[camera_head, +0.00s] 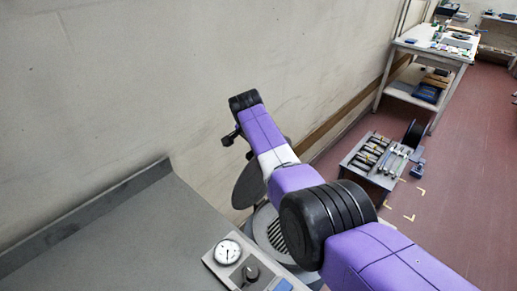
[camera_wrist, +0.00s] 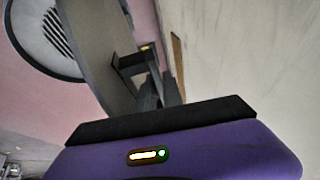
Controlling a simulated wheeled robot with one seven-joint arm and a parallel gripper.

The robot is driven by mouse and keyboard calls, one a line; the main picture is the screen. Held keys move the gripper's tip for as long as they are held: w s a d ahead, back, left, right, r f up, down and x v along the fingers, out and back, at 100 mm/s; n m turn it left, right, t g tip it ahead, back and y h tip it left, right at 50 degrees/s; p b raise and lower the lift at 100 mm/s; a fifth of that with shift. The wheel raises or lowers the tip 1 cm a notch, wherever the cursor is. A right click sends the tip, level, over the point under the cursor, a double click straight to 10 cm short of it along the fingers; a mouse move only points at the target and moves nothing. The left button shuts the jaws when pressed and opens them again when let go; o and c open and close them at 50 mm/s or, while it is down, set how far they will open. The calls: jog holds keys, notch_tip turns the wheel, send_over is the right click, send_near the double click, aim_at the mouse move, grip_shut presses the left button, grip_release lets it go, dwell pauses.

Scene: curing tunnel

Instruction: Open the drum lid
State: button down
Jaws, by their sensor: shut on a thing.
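The drum (camera_head: 262,228) stands beyond the grey bench, by the wall, partly hidden behind my arm. Its slotted top also shows in the wrist view (camera_wrist: 42,32). The lid is a grey disc (camera_head: 249,187), tipped up steeply from the drum's rim. In the wrist view the lid (camera_wrist: 100,45) is seen nearly edge-on. A dark handle (camera_wrist: 132,64) juts from its face. My gripper (camera_wrist: 158,88) is shut on the lid's handle; the exact contact is dark and partly hidden. In the head view my arm hides the grip.
A grey bench (camera_head: 110,225) with a dial gauge (camera_head: 227,252) and knob fills the lower left. The wall is close behind the drum. A low cart (camera_head: 372,165) with several cylinders stands to the right, and a worktable (camera_head: 435,45) farther back. Red floor is open at right.

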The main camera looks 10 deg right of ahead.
jog(key=shift+w+a+f, duration=0.1)
jog(key=shift+w+a, duration=0.05)
dwell(0.4)
jog(key=c, duration=1.8)
grip_release()
